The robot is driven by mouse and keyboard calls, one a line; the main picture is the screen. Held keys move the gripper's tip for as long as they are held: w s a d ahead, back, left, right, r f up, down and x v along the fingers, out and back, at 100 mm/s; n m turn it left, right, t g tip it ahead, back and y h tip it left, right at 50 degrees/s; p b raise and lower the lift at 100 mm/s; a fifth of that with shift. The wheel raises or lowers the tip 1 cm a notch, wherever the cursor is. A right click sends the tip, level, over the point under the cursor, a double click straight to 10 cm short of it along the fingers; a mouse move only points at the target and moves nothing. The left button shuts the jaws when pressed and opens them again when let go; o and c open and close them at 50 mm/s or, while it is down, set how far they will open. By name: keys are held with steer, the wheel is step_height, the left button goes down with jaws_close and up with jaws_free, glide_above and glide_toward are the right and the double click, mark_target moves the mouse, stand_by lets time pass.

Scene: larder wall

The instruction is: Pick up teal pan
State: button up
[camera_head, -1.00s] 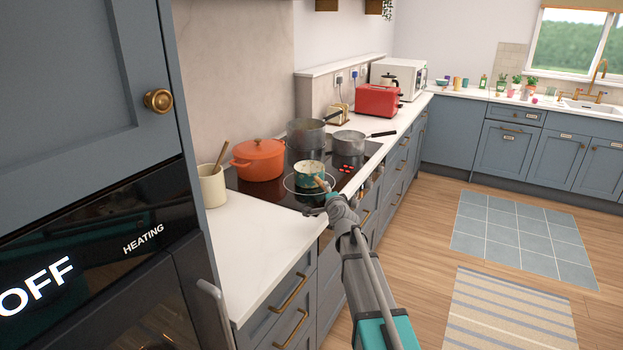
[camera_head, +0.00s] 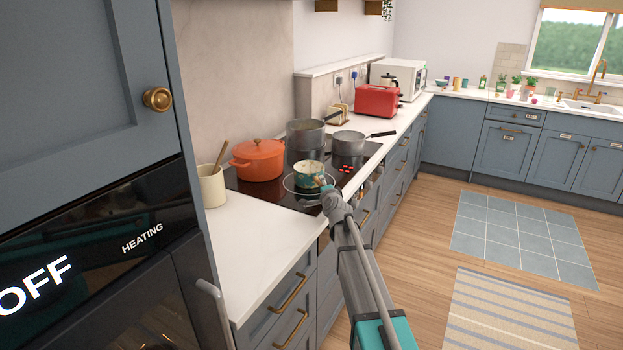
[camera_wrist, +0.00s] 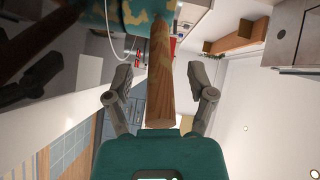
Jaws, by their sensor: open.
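The teal pan (camera_head: 309,173) is small, with cream patches outside and a pale inside, and stands on the near part of the black hob. Its wooden handle points toward my gripper (camera_head: 327,191), which covers most of the handle in the head view. In the wrist view the pan (camera_wrist: 128,14) shows at the top edge, only in part. Its wooden handle (camera_wrist: 161,72) runs down between the two spread fingers of my gripper (camera_wrist: 159,76). Gaps show on both sides of the handle. My gripper is open.
An orange lidded pot (camera_head: 258,160) stands left of the pan, a tall grey pot (camera_head: 305,143) behind it, and a grey saucepan (camera_head: 348,143) to the right. A cream utensil crock (camera_head: 212,186) stands left. The near white counter (camera_head: 254,232) is clear.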

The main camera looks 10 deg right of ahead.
jaws_close()
stand_by(0.4)
steer(key=shift+r+p, duration=0.4)
stand_by(0.5)
steer(key=shift+r+p, duration=1.15)
steer(key=s+d+r+p, duration=0.7)
steer(key=s+r+p, duration=0.2)
steer(key=s, duration=0.3)
steer(key=shift+r+p, duration=0.4)
steer(key=shift+d, duration=0.15)
stand_by(1.2)
